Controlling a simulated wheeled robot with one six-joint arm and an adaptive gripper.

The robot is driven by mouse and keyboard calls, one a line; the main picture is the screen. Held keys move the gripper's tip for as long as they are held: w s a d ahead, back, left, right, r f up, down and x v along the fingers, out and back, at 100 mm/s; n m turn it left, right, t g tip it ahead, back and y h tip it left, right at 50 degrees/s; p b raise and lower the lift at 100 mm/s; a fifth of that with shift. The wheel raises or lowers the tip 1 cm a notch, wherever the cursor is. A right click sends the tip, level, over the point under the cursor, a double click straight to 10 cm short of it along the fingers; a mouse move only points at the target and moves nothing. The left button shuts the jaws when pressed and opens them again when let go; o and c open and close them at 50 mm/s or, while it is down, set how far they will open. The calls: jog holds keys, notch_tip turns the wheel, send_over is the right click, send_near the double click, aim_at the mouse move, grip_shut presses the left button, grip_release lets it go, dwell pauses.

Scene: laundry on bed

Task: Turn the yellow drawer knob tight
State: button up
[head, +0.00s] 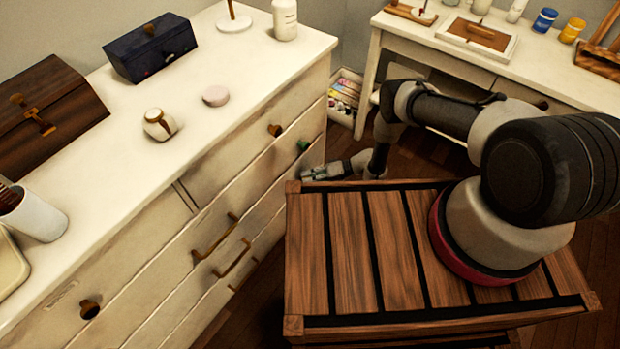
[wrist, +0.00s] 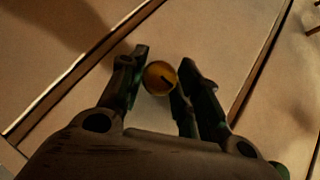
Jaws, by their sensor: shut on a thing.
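The yellow knob (wrist: 158,77) shows in the wrist view as a round amber disc with a dark slanted mark, on a pale drawer front (wrist: 215,45). My gripper (wrist: 164,70) has its dark fingers on either side of the knob and is shut on it. In the head view my gripper (head: 313,173) reaches the right end of the white dresser (head: 250,135), low on its front. The yellow knob cannot be made out there. How tight the knob sits does not show.
A green knob (head: 303,145) and a brown knob (head: 274,130) sit above my gripper on the dresser front. Bronze bar handles (head: 215,238) are further left. A box of colourful things (head: 345,93) stands on the floor beyond the dresser. A white desk (head: 450,58) stands behind.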

jog(key=o, duration=1)
jog(key=shift+d, duration=0.1)
jog(key=v, duration=1.2)
